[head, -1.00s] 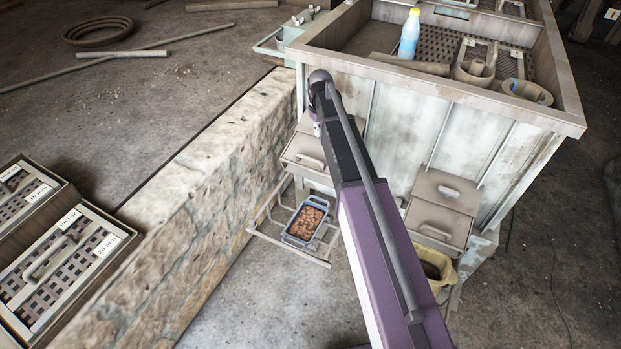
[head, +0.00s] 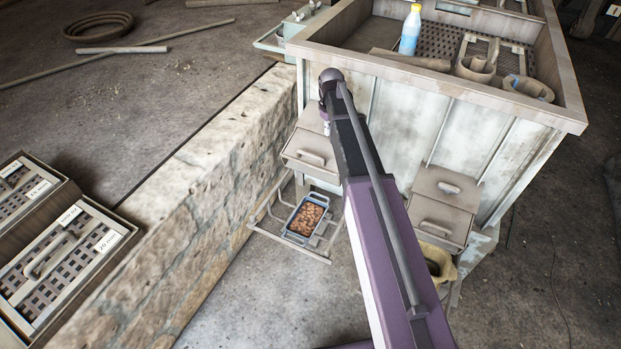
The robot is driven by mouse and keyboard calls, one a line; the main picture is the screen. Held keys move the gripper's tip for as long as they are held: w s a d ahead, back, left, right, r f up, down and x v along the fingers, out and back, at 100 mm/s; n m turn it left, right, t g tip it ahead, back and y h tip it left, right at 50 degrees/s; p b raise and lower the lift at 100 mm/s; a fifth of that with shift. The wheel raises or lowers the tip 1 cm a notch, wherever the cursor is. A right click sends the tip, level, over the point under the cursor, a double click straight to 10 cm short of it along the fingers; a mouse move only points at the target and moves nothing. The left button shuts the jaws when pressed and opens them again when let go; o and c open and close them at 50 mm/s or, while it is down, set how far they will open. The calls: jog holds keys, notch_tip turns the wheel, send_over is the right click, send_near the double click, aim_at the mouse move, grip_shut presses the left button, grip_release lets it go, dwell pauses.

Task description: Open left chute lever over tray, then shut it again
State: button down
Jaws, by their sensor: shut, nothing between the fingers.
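The left chute (head: 302,143) is a grey-brown box with a bar handle (head: 312,158), low on the pale bin's near side. Its upper right part is hidden behind my arm. It looks closed, but I cannot tell for sure. Below it, a small blue-grey tray (head: 290,236) of brown pieces sits on a wire rack. The tray shows no clear gap or spill around it. My arm reaches up past the chute, and its wrist end drops behind the arm links. The gripper's fingers are hidden, so I cannot see whether they touch the lever.
A stone wall (head: 215,165) runs along the left of the rack. The large bin (head: 480,98) holds a bottle and pipe parts. Floor between rack and wall's front end is clear.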

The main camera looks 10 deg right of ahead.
jog(key=shift+d, duration=0.15)
jog(key=shift+w+d+r, duration=0.1)
jog(key=shift+d+r, duration=0.05)
jog(key=shift+d, duration=0.4)
jog(key=shift+d+r, duration=0.1)
jog(key=shift+d, duration=0.45)
notch_tip(320, 180, up, 6)
jog(key=p, duration=0.6)
dwell(0.4)
jog(key=s+a+m, duration=0.2)
jog(key=s, duration=1.1)
jog(key=s+a+m, duration=0.2)
jog(key=s+a, duration=0.1)
jog(key=s, duration=1)
jog(key=shift+s+a+m, duration=0.15)
jog(key=shift+a+m, duration=0.15)
jog(key=shift+m, duration=0.1)
